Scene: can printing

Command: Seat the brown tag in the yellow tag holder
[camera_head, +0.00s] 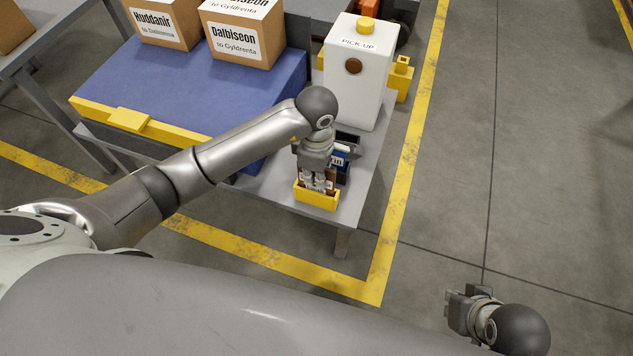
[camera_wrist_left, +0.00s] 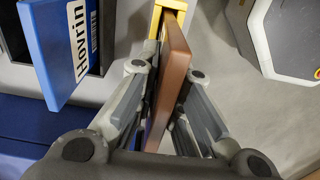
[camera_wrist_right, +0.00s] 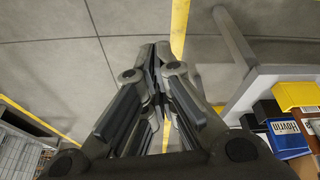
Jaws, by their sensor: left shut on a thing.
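The brown tag (camera_wrist_left: 172,75) is a flat slab held upright between the fingers of my left gripper (camera_head: 316,186). In the left wrist view its far end is at the yellow tag holder (camera_wrist_left: 160,8), which is mostly hidden by it. In the head view the yellow holder (camera_head: 316,200) stands at the front corner of the grey table, directly under my left gripper. Whether the tag's lower edge is inside the holder or just above it, I cannot tell. My right gripper (camera_wrist_right: 155,62) is shut and empty, away from the table at the lower right.
A blue tag (camera_wrist_left: 62,48) marked "Hovrin" stands in a dark holder beside the yellow one. A white PICK-UP box (camera_head: 355,85) stands behind. Cartons (camera_head: 243,38) sit on a blue surface (camera_head: 185,85) at left. The floor at right is clear.

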